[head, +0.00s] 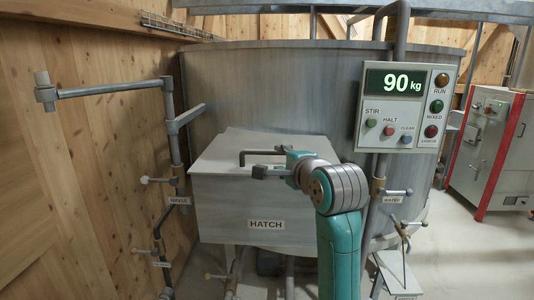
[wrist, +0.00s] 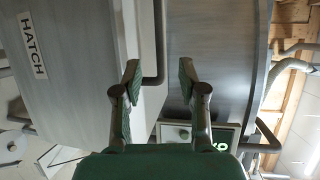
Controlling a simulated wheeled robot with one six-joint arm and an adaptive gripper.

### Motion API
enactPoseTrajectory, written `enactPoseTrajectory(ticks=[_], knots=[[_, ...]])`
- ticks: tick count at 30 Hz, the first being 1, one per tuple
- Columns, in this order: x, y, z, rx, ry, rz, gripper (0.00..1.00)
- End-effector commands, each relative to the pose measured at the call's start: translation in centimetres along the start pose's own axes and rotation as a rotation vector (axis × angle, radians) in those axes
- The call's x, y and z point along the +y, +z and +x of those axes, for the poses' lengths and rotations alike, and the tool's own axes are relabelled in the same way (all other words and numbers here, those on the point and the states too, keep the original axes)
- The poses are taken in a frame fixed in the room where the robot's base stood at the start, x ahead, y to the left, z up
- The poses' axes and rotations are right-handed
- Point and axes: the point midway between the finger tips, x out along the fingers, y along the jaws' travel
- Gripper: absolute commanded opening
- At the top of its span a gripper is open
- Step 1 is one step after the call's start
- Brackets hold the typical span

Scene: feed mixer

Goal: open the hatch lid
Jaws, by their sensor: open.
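The hatch is a grey box labelled HATCH (head: 265,224) on the front of the big mixer drum. Its flat lid (head: 222,152) lies down over the box, sloping slightly. A dark bar handle (head: 243,156) stands on the lid; part of it is hidden by my gripper. My gripper (head: 270,161) is open and close to the handle, above the lid. In the wrist view the handle (wrist: 160,40) shows just beyond and between the two spread fingertips (wrist: 159,76). I cannot tell whether either finger touches it.
A control box (head: 405,107) reading 90 kg hangs to the right of my arm. Pipes with valves (head: 178,180) stand left of the hatch by the wooden wall. Another valve pipe (head: 379,170) runs beside my arm. A red-and-grey cabinet (head: 490,150) stands far right.

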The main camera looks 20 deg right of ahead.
Motion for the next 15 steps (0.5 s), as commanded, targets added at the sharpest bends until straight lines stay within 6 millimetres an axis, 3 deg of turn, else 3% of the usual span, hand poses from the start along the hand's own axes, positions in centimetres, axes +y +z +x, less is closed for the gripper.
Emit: enactPoseTrajectory(ticks=[15], knots=[[0.0, 0.0, 8.1, 0.0, 0.0, -0.002, 0.41]])
